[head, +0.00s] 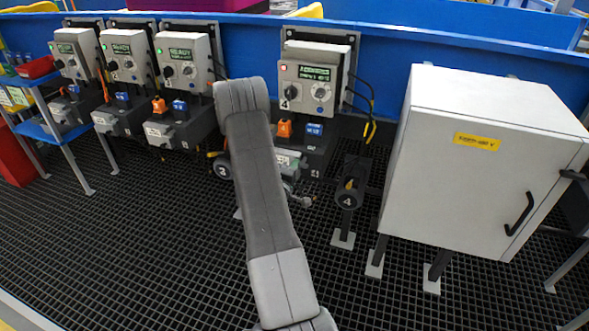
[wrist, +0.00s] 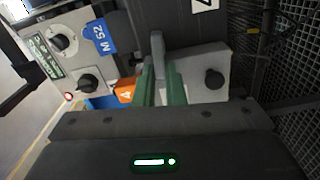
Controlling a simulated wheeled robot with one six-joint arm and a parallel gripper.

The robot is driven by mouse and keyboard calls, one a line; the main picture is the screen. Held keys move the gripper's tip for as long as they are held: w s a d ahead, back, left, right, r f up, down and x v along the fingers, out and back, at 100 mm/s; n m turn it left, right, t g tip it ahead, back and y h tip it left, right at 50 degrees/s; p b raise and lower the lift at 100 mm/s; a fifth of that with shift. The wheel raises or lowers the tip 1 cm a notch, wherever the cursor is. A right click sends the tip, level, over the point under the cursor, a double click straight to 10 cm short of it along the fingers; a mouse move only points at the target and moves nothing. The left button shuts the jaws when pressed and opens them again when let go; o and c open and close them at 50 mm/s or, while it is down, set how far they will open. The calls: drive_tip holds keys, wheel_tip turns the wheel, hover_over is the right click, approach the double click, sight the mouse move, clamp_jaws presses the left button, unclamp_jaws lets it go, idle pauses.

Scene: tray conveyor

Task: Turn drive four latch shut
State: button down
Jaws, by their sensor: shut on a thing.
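The drive four unit (head: 309,84) is the grey box marked 4 with a lit green display and a red light, on the back wall in the head view. Below it are an orange connector (head: 284,129) and a blue one (head: 314,129). In the wrist view my gripper (wrist: 161,82) has green fingers closed on a grey latch lever (wrist: 158,48) beside a light grey housing (wrist: 195,68). My arm hides much of this spot in the head view.
A large white cabinet (head: 465,200) with a black handle stands right of drive four. A round black post head marked 4 (head: 347,198) is between them. Similar drive units (head: 180,62) line the wall to the left. The dark grating floor (head: 150,260) in front is clear.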

drive_tip(key=shift+f+n, duration=0.1)
drive_tip(key=shift+n, duration=0.6)
drive_tip(key=c, duration=1.5)
unclamp_jaws()
drive_tip(key=v, duration=1.3)
drive_tip(key=shift+s, duration=0.35)
drive_tip(key=shift+a, duration=0.15)
